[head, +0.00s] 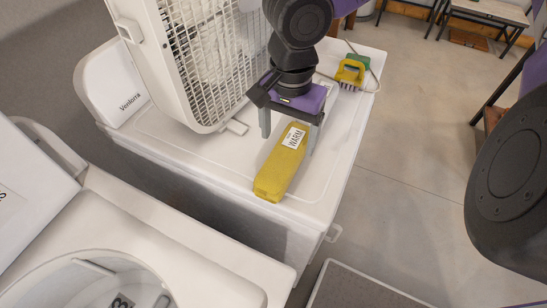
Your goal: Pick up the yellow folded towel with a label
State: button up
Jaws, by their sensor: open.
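The yellow folded towel (274,174) lies on the white top of a machine, long and narrow, slanting from lower left to upper right. A white label (294,138) reading "WARM" is on its upper part. My gripper (289,146) points down over the label end, with one grey finger to the left of the towel and the other to the right. The fingers are apart and the gripper is open. Whether they touch the towel I cannot tell. The towel's far end is hidden under my gripper.
A white box fan (210,60) stands close left of my gripper. A yellow-and-green brush-like item (351,72) lies behind on the white machine top (225,160). A second white machine (130,225) with a round opening is at lower left. Concrete floor (410,150) lies right.

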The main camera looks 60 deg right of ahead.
aim_at(285, 152)
jog(key=f, duration=0.6)
jog(key=shift+w+a+f+p, duration=0.1)
jog(key=shift+a+f+p, duration=0.15)
jog(key=shift+f+p, duration=0.15)
jog(key=shift+c, duration=0.2)
jog(key=c, duration=1.6)
